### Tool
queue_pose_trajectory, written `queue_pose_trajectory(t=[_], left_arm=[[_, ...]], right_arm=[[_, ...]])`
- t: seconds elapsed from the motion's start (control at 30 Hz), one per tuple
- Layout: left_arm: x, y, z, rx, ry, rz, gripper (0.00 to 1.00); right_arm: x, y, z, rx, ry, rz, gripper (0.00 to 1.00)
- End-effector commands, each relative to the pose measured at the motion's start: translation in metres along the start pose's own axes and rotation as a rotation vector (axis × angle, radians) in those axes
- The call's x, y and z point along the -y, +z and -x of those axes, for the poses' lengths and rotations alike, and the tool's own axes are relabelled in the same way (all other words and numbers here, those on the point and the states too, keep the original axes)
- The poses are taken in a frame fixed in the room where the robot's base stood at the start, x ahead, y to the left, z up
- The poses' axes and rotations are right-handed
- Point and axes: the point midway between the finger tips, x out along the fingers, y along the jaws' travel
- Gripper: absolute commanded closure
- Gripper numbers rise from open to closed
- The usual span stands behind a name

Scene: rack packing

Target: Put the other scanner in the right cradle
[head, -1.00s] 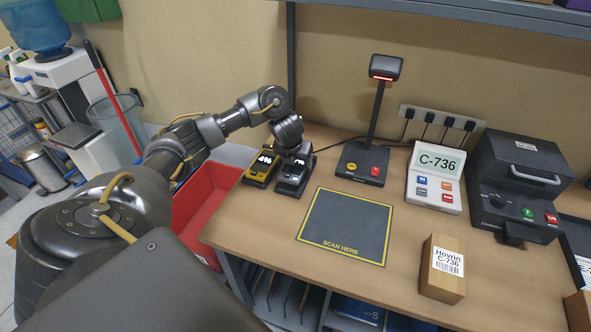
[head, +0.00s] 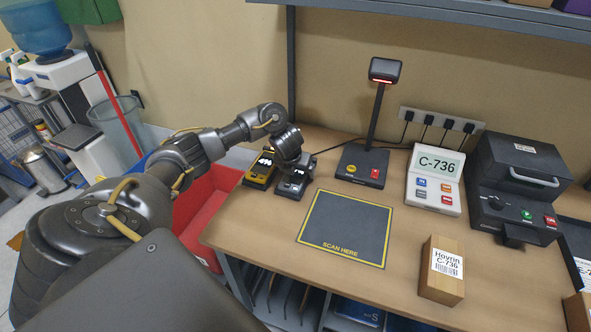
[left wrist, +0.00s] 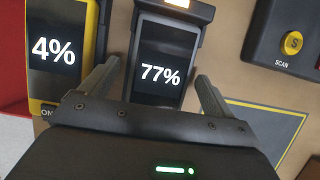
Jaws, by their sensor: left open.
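Two scanners stand side by side at the desk's back left corner. The left one is yellow and black (head: 261,168); its screen reads 4% in the left wrist view (left wrist: 52,48). The right one is dark grey (head: 292,186) and reads 77% (left wrist: 160,62), with an orange mark at its top end. My left gripper (head: 291,160) is over the grey scanner. In the left wrist view its open fingers (left wrist: 158,72) lie on either side of the grey scanner's lower part. The cradles cannot be told clearly from the scanners. My right gripper is not in view.
A scan mat (head: 346,227) lies right of the scanners. Behind it stands a lamp-like scan stand (head: 362,163). A label display (head: 434,180), a dark machine (head: 512,190) and a carton (head: 442,270) are further right. A red bin (head: 205,205) is left of the desk.

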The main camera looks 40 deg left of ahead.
Motion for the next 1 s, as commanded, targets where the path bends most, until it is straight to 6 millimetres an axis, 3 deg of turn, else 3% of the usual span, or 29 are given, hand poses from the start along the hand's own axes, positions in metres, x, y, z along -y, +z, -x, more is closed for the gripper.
queue_pose_trajectory(t=[0.27,0.4,0.5,0.7,1.0], left_arm=[[0.001,0.002,0.011,0.002,-0.002,-0.002,0.11],[0.000,0.003,0.036,0.005,-0.001,-0.003,0.11],[-0.001,0.006,0.065,0.006,0.001,-0.005,0.11],[-0.001,0.004,0.102,0.003,0.002,-0.002,0.11],[0.000,0.001,0.122,0.000,0.000,0.000,0.11]], right_arm=[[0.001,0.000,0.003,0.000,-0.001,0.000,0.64],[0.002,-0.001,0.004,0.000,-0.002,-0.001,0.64],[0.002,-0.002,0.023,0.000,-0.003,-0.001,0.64],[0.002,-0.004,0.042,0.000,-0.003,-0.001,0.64],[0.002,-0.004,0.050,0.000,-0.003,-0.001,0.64]])
